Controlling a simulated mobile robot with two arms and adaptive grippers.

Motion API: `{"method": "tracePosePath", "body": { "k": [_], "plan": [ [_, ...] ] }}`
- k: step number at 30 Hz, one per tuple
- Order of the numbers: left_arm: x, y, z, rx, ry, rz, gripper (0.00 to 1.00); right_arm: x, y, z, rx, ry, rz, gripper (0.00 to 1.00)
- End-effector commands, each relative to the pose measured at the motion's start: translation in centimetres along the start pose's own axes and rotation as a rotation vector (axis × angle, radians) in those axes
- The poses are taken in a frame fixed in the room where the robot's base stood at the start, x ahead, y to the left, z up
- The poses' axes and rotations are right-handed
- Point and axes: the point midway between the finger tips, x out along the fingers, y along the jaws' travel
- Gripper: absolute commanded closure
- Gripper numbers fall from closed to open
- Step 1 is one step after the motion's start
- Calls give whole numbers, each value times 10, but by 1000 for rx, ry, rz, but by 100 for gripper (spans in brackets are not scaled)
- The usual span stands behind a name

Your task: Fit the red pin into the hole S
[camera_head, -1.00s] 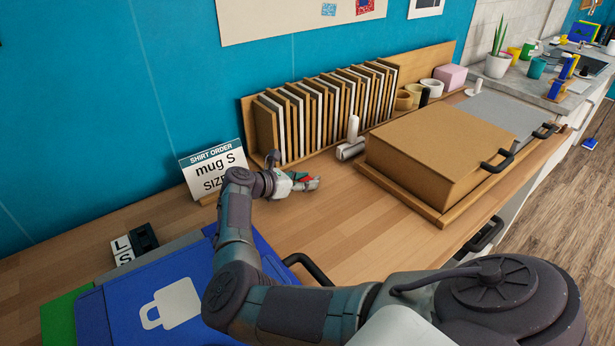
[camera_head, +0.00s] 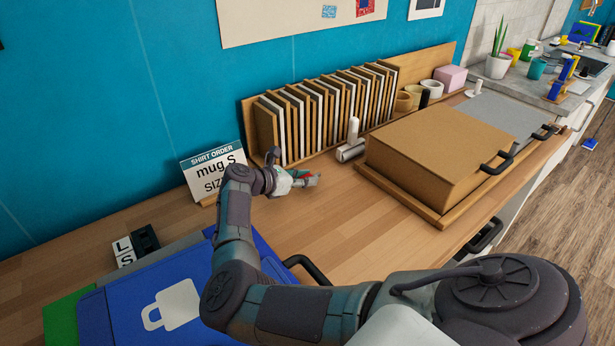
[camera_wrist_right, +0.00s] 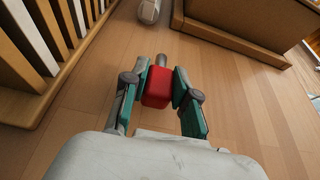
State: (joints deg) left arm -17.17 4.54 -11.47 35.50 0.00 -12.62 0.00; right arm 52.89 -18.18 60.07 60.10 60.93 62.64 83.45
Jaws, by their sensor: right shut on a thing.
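The red pin (camera_wrist_right: 158,86) shows in the right wrist view between the two fingers of my right gripper (camera_wrist_right: 159,92), which is shut on it. A grey shaft sticks out beyond its red block. In the head view my right gripper (camera_head: 305,180) is above the wooden counter, in front of the rack, and hides most of the pin. Small tiles marked L and S (camera_head: 124,252) stand at the left beside a dark block (camera_head: 144,240). I cannot make out a hole at S. My left gripper is not in view.
A rack of upright panels (camera_head: 320,112) stands along the wall. White rolls (camera_head: 351,150) and a big brown box (camera_head: 430,150) are to the right.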

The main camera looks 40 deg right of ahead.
Motion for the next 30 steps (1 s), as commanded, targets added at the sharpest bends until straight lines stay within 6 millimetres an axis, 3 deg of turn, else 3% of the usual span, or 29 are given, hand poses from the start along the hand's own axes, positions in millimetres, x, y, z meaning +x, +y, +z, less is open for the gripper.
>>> {"method": "tracePosePath", "body": {
  "k": [19,30],
  "plan": [
    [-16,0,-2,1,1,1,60,-13,0,31,1,1,0,100],
    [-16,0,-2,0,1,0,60,-14,0,32,0,1,0,100]
  ]
}}
